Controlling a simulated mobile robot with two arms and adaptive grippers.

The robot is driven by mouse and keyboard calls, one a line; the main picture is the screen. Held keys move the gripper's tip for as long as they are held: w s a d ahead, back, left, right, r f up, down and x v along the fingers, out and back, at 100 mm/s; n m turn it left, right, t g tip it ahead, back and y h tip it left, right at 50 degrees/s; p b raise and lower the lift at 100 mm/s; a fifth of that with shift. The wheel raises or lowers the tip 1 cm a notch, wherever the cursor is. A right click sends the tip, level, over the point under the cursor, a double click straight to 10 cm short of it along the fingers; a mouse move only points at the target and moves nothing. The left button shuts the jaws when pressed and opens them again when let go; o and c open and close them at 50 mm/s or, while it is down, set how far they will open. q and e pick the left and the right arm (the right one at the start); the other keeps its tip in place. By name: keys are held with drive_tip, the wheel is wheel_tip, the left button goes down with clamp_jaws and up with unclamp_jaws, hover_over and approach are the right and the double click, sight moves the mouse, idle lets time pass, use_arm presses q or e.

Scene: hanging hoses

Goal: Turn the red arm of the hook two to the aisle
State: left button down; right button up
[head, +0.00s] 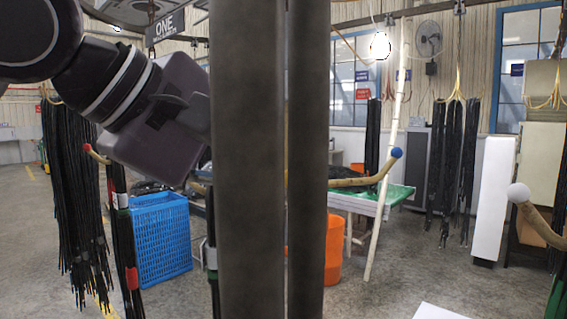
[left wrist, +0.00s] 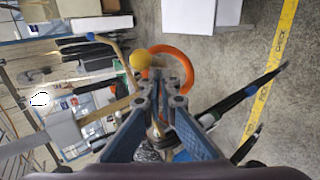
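The red-tipped arm (head: 98,156) shows at the left of the head view, a short wooden rod with a red ball end, below my left arm. Much of it is hidden behind my left gripper's dark body (head: 165,120), whose fingers are hidden by the dark columns. In the left wrist view my left gripper's blue fingers (left wrist: 159,80) come together at the tips, with nothing clearly held. A yellow ball (left wrist: 139,61) lies just past the tips; contact cannot be told. The red ball is not recognisable in the wrist view. My right gripper is not in view.
A blue-tipped arm (head: 365,181) and a white-tipped arm (head: 538,220) stick out further right. Black hoses (head: 72,200) hang at the left, near a blue crate (head: 160,240). An orange bin (head: 333,250) stands behind the columns (head: 250,160). A sign (head: 165,27) reads ONE.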

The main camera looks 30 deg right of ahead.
use_arm(q)
drive_tip(key=s+d, duration=0.1)
drive_tip(key=d, duration=0.2)
drive_tip(key=shift+s, duration=0.4)
drive_tip(key=s+d+p, duration=0.1)
drive_tip(key=d, duration=0.6)
drive_tip(key=shift+s+d+p, duration=0.15)
drive_tip(key=shift+s+p, duration=0.25)
drive_tip(key=shift+r, duration=0.15)
drive_tip(key=shift+w+a+r+p, duration=0.9)
drive_tip(key=shift+a+r+p, duration=1.05)
drive_tip(key=shift+r+p, duration=2)
drive_tip(key=s+a+b, duration=0.4)
drive_tip(key=a+b, duration=0.1)
drive_tip(key=a, duration=0.6)
drive_tip(key=shift+a+r+b, duration=0.15)
drive_tip(key=shift+r+b, duration=0.2)
drive_tip(key=shift+r, duration=0.1)
